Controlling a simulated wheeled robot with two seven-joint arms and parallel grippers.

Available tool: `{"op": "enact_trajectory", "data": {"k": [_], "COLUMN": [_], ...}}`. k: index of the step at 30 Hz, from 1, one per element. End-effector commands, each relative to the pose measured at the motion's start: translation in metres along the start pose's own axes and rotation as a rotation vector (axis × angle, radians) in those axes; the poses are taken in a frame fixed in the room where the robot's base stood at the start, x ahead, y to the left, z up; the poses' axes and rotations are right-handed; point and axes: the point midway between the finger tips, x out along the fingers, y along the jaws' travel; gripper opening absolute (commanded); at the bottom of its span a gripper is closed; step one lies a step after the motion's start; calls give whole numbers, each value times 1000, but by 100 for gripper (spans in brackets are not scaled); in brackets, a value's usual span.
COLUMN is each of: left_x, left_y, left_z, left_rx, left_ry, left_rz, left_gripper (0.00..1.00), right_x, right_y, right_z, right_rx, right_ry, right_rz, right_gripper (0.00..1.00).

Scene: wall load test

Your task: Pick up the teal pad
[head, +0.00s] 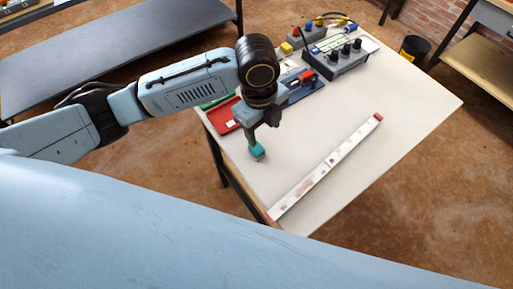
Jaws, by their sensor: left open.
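The teal pad (258,154) is a small block on the pale tabletop, near the table's left edge. My left arm reaches in from the left, and its left gripper (262,136) points down right above the pad. The gripper is open. One finger's tip overlaps the pad's upper edge in the picture, and I cannot tell whether it touches. Part of the pad's top is hidden behind the finger. My right gripper is not in view.
The pale table (405,110) carries a red tray (222,115) left of the gripper, a long white level-like bar (325,168) to the right, and a grey box with black knobs (340,55) at the back. The tabletop between pad and bar is clear.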

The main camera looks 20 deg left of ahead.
Motion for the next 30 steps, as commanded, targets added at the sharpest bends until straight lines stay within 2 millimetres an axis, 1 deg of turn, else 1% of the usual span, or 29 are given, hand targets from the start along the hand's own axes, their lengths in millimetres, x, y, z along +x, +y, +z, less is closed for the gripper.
{"op": "enact_trajectory", "data": {"k": [1, 4, 6, 8, 11, 15, 18, 26, 30], "left_x": [-7, -14, -14, -9, 8, 36, 52, 71, 93], "left_y": [-1, -1, 0, 1, 3, 4, 4, 6, 7], "left_z": [9, 18, 21, 22, 23, 24, 24, 25, 24], "left_rx": [39, 91, 111, 118, 119, 118, 118, 118, 117], "left_ry": [-24, -47, -53, -55, -55, -54, -53, -54, -54], "left_rz": [18, 50, 64, 69, 71, 69, 68, 67, 68], "left_gripper": [58, 58, 58, 58, 58, 58, 58, 58, 58], "right_x": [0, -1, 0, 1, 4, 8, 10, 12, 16], "right_y": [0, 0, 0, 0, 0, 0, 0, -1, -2], "right_z": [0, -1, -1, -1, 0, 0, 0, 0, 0], "right_rx": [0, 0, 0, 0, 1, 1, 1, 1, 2], "right_ry": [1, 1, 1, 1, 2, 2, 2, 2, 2], "right_rz": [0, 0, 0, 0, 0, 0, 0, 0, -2], "right_gripper": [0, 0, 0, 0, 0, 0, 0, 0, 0]}}
